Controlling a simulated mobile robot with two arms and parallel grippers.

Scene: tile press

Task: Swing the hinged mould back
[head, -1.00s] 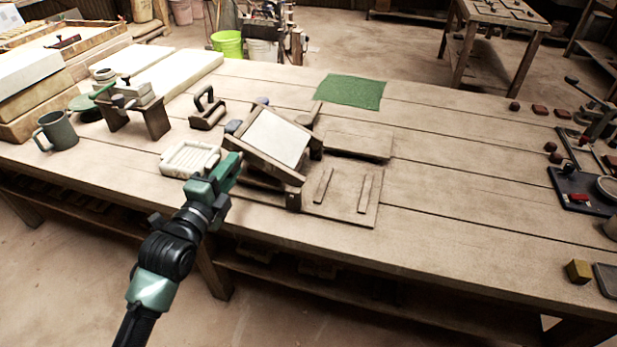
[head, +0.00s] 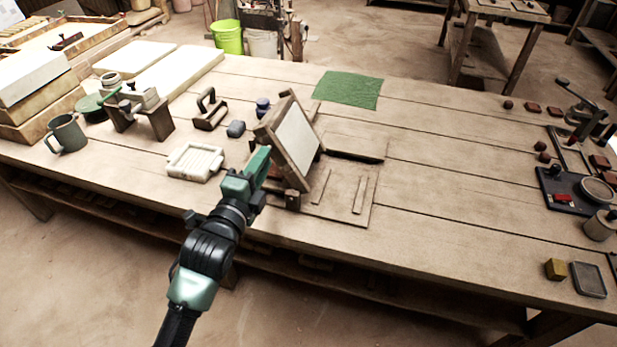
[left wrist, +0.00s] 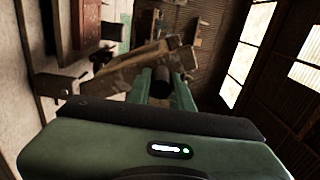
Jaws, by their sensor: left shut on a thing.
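The hinged mould (head: 275,140) is a wooden frame with a pale white panel, standing steeply tilted above its wooden base board (head: 342,200). Its pale face is turned to the right. My left gripper (head: 262,160) is at the mould's near left edge. In the left wrist view, the green fingers of my left gripper (left wrist: 165,85) are closed around a short dark grip (left wrist: 162,78) beside the wooden frame (left wrist: 120,72). The hinge itself is hard to make out. My right gripper is not in view.
A green mat (head: 347,90) lies at the back. The table right of the base board is mostly clear.

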